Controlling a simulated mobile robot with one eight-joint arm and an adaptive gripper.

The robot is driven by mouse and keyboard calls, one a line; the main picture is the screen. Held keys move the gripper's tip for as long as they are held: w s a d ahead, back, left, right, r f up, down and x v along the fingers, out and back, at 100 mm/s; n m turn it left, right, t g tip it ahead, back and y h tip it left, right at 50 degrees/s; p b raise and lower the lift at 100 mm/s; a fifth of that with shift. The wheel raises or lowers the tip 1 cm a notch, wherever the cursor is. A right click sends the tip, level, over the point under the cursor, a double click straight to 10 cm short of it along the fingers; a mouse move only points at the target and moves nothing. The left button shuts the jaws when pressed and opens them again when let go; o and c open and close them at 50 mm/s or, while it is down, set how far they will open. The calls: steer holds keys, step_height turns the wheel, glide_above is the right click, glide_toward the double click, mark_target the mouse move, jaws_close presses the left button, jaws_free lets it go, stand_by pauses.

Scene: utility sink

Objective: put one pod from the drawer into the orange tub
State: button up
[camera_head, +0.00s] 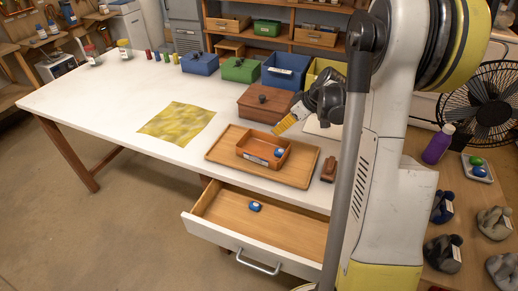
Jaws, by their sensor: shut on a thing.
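The orange tub (247,145) sits on a wooden tray on the white table. A small blue pod (279,153) with a pale label is inside the tub. Another blue pod (255,206) lies in the open drawer (285,233), towards its back left. My gripper (303,106) is above the table, behind and to the right of the tub, well apart from both pods. It is shut on what looks like a yellow brush-like thing (290,121); the exact grip is hard to make out.
A brown lidded box (263,104) stands behind the wooden tray (222,152). Coloured bins, including a blue one (285,70), line the table's back. A brown block (330,169) lies right of the tray. A yellow cloth (176,123) lies left.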

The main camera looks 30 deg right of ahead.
steer(key=b, duration=0.3)
glide_above(250, 147)
steer(key=s, duration=0.2)
steer(key=f, duration=0.6)
steer(key=shift+w+d+f, duration=0.15)
steer(key=shift+w+d, duration=0.1)
steer(key=shift+d, duration=0.1)
step_height(250, 147, down, 4)
steer(key=shift+w+f+b, duration=0.1)
steer(key=shift+b, duration=0.9)
steer(key=o, duration=0.9)
